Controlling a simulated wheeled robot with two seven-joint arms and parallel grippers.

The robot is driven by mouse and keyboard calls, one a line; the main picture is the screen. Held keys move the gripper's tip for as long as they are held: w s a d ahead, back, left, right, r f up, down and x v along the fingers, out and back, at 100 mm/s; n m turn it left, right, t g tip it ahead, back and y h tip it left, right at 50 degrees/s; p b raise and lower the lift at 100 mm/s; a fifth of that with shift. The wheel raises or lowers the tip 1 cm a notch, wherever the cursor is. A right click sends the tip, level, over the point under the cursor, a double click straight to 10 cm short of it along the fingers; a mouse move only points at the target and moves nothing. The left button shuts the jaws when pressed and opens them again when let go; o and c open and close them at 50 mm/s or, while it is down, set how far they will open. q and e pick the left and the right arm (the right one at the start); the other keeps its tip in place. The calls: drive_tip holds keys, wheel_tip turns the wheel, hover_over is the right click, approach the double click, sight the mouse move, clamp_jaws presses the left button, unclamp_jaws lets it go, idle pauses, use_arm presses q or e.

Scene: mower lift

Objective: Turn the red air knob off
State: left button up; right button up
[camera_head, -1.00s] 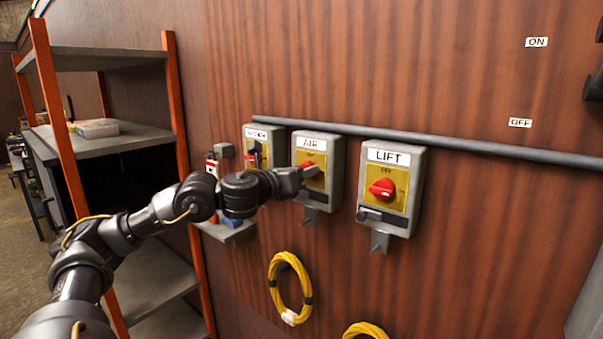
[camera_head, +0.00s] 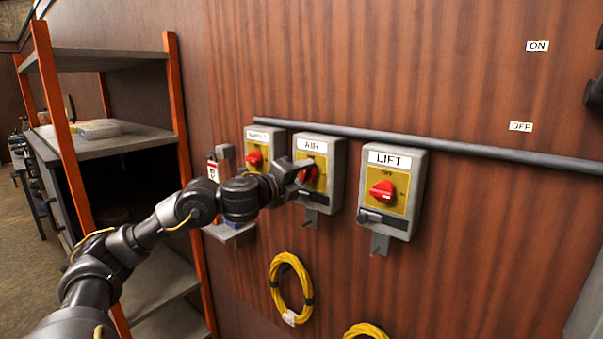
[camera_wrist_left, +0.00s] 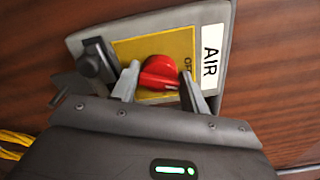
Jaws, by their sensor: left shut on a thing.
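The grey AIR box (camera_head: 335,160) is on the wood wall, between two similar boxes. Its red air knob (camera_head: 309,173) sits on a yellow plate and is partly hidden by my gripper in the head view. In the left wrist view the red knob (camera_wrist_left: 160,72) lies between the two fingers of my left gripper (camera_wrist_left: 163,88). My left gripper, seen in the head view (camera_head: 303,176), is shut on the knob. The AIR label (camera_wrist_left: 211,62) and part of the OFF mark show beside the knob. My right gripper is not in view.
The LIFT box (camera_head: 407,192) with a red knob is at the right, another red-knob box (camera_head: 262,138) at the left. A grey pipe (camera_head: 470,146) runs above them. A yellow hose coil (camera_head: 275,285) hangs below. An orange-post shelf (camera_head: 60,130) stands left.

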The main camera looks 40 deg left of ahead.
use_arm(q)
drive_tip(key=n+p, duration=0.1)
drive_tip(key=n, duration=0.3)
drive_tip(key=shift+n, duration=0.3)
drive_tip(key=shift+f, duration=0.1)
idle(0.5)
drive_tip(key=o, duration=0.9)
drive_tip(key=shift+a, duration=0.1)
